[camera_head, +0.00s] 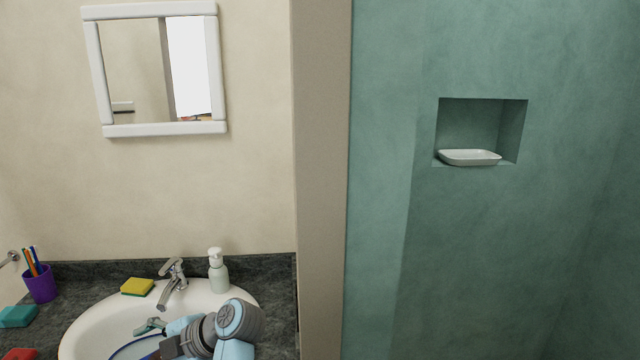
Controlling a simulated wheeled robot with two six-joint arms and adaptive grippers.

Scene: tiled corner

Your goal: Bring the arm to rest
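One arm of mine, with grey joints and pale blue links, comes up from the bottom edge left of centre, over the white sink basin (88,325). I take it to be my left arm. Its wrist end points left and down into the basin. A blue-purple curved rim (125,348) shows in the basin beside the wrist, partly cut off by the bottom edge. My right arm and gripper are not in view.
A chrome faucet (172,287), yellow-green sponge (137,287) and soap dispenser (218,271) stand behind the basin. A purple cup (40,286) with pens or brushes is at left. A beige wall edge (320,200) divides off a green shower niche holding a white dish (468,158).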

